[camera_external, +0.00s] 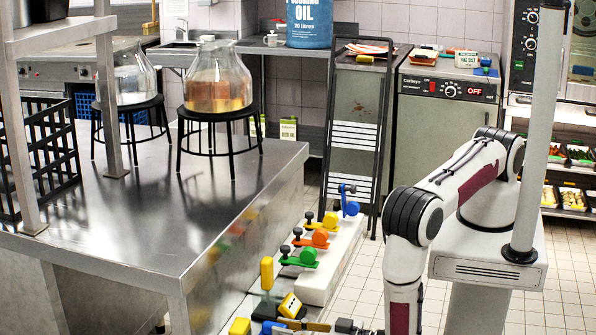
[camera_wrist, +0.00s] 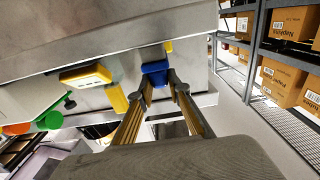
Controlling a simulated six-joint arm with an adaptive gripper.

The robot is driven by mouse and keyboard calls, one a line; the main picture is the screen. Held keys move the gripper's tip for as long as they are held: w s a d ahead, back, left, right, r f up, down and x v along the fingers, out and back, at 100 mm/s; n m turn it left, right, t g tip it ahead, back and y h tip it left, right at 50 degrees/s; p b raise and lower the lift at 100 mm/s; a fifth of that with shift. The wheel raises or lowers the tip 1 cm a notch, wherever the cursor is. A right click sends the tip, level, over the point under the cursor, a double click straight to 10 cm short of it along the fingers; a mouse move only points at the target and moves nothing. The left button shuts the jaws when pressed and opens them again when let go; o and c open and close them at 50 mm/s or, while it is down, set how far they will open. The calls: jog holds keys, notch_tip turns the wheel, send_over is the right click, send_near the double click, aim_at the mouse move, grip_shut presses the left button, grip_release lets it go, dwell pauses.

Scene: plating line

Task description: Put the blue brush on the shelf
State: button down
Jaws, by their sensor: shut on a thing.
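In the wrist view the blue brush (camera_wrist: 155,73) shows as a blue block between the grey tips of my gripper (camera_wrist: 161,82). My gripper is shut on it. Only part of the brush shows, and its far end lies against a grey surface in the picture. In the external view a bit of blue (camera_external: 271,327) shows at the bottom edge beside my gripper's brownish fingers (camera_external: 304,325); most of the gripper is cut off by the frame. A shelf (camera_wrist: 287,62) with cardboard boxes stands at right in the wrist view.
A yellow-faced timer (camera_external: 290,305), a yellow-handled object (camera_external: 267,273) and a yellow block (camera_external: 240,327) are close to my gripper. Colored valves stand on a white block (camera_external: 322,283) behind. A steel table (camera_external: 150,215) is at left, bearing stools and glass jars.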

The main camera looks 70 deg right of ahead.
jog(key=shift+f, duration=0.1)
jog(key=c, duration=1.8)
grip_release()
jog(key=shift+s, duration=0.15)
jog(key=shift+s, duration=5.85)
